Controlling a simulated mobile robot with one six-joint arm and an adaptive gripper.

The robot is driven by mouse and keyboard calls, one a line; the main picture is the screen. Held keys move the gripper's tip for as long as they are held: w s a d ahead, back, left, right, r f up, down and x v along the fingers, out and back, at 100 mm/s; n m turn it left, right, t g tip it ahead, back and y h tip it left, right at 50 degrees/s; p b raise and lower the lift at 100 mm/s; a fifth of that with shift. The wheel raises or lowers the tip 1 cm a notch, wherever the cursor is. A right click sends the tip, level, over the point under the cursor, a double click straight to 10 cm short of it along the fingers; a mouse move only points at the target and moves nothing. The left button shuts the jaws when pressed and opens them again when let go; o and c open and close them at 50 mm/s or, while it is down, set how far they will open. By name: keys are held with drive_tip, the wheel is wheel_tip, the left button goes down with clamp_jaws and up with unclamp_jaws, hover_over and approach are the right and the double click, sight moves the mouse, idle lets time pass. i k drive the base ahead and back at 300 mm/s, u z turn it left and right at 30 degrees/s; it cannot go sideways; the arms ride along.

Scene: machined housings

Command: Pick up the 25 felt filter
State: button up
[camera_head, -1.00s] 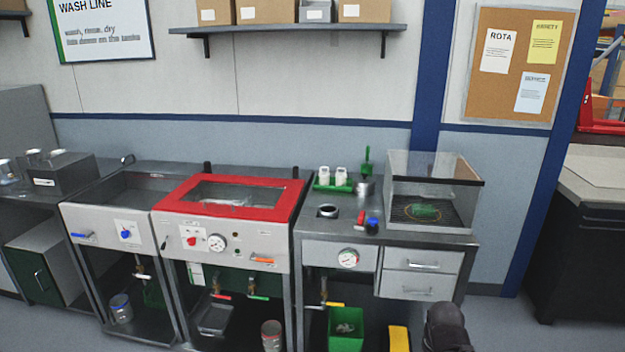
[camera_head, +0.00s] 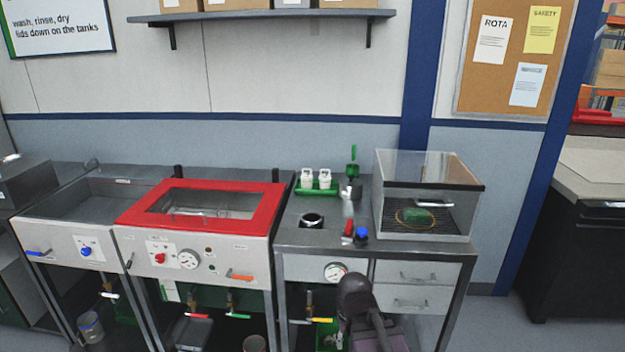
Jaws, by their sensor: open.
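I cannot make out a label reading 25 anywhere, so I cannot tell for sure which thing is the 25 felt filter. Two small white cylindrical pieces, a left one (camera_head: 307,178) and a right one (camera_head: 324,178), stand upright side by side in a green tray (camera_head: 316,190) at the back of the right-hand bench. Their markings are too small to read. A dark rounded part of my arm shows at the bottom, in front of this bench. My gripper's fingers cannot be made out, and I see nothing held.
The steel bench (camera_head: 292,236) also bears a dark round port (camera_head: 311,220), red and blue-topped small items, and a clear box (camera_head: 428,190) with a green item (camera_head: 417,215) inside. A red-framed tank (camera_head: 150,210) stands to the left. A shelf (camera_head: 260,16) hangs above.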

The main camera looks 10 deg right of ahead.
sight(326, 178)
drive_tip(key=z, duration=0.4)
drive_tip(key=i, duration=0.95)
drive_tip(key=z, duration=0.6)
